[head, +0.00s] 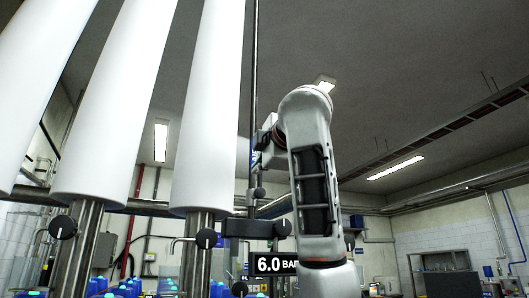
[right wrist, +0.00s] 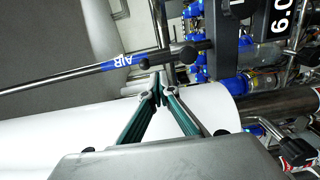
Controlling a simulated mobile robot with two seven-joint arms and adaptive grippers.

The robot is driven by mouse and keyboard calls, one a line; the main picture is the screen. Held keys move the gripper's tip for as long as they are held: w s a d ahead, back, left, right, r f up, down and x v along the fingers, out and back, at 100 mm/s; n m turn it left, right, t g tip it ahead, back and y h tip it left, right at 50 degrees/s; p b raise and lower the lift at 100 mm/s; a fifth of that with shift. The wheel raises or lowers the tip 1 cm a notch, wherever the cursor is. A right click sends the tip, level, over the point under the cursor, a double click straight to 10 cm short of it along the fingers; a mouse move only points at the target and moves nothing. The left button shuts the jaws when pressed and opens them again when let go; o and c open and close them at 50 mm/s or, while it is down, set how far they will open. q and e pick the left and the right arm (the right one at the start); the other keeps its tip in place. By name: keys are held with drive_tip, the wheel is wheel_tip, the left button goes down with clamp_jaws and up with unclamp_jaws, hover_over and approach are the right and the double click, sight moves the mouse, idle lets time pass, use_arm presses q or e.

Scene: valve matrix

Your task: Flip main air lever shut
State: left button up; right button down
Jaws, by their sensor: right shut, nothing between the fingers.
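The main air lever is a long thin dark rod with a blue AIR label (right wrist: 122,62). In the head view the lever (head: 254,75) stands roughly upright beside the white cylinders. Its blue label shows partly behind my right wrist. My right gripper (right wrist: 158,82) is shut and empty. In the right wrist view its fingertips lie just beside the lever, near the lever's pivot end; I cannot tell whether they touch it. In the head view my right arm hides part of the gripper, near the label (head: 264,140). My left gripper is not in view.
Large white cylinders (head: 207,110) on steel pipes fill the left. A black 6.0 BAR sign (head: 276,263) sits low in the middle, below a dark bracket (head: 250,229). Small black-knobbed handles stick out from the pipes. Blue fittings (right wrist: 243,84) crowd the right wrist view's right side.

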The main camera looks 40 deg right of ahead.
sight(260, 176)
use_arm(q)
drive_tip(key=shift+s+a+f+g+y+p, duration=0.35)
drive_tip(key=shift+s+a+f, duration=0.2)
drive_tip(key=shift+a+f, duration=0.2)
use_arm(e)
drive_tip(key=shift+x, duration=1.15)
use_arm(q)
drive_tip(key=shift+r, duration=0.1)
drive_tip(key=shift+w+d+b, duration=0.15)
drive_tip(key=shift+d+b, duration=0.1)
drive_tip(key=shift+b, duration=0.05)
use_arm(e)
drive_tip(key=shift+d+m, duration=0.1)
drive_tip(key=shift+m, duration=0.2)
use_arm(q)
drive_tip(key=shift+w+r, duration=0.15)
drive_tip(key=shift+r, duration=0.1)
use_arm(e)
drive_tip(key=shift+d, duration=0.1)
